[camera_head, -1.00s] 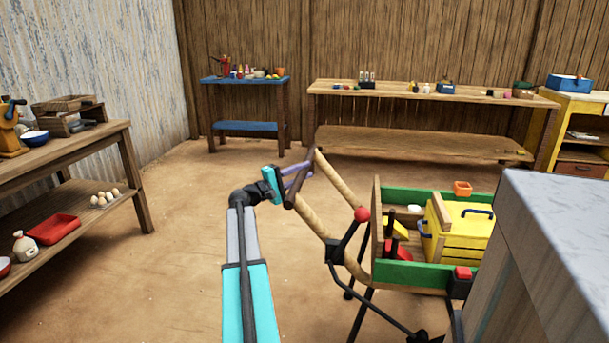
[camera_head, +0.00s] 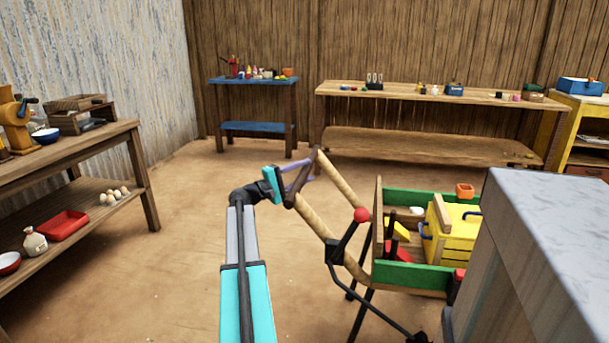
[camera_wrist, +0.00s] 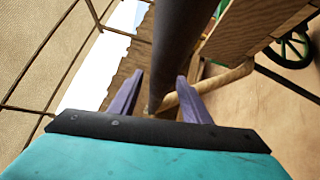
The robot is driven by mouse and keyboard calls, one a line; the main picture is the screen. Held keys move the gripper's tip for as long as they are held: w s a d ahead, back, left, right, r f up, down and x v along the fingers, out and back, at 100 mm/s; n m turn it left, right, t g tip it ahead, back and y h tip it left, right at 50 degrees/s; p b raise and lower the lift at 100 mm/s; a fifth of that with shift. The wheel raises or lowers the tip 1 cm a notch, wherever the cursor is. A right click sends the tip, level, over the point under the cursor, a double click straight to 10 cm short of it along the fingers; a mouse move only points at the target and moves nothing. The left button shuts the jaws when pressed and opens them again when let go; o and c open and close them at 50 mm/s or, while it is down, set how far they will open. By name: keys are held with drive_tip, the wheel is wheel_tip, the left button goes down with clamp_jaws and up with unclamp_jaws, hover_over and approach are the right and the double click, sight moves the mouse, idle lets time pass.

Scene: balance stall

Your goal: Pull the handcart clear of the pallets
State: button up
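The handcart is a wooden tray with green side boards (camera_head: 412,275), angled wooden handle shafts and dark legs. A dark crossbar (camera_head: 300,180) joins the shaft ends. My gripper (camera_head: 298,178) is at this crossbar, with its purple fingers on either side of it. In the wrist view the dark crossbar (camera_wrist: 180,45) runs between the fingers of my gripper (camera_wrist: 160,95), and they look closed on it. A green cart wheel (camera_wrist: 292,48) shows at upper right there. The cart's right end is hidden behind a grey-topped block. I cannot make out any pallets.
The cart carries a yellow toolbox (camera_head: 460,245) and an orange pot (camera_head: 464,190). The grey-topped block (camera_head: 560,230) stands close on the right. A wooden shelf table (camera_head: 85,160) stands left; benches (camera_head: 430,92) line the back wall. The floor between is open.

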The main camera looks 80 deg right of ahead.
drive_tip(key=p+v, duration=0.1)
drive_tip(key=v, duration=1.2)
drive_tip(key=shift+w+a+p, duration=0.3)
drive_tip(key=shift+p, duration=0.1)
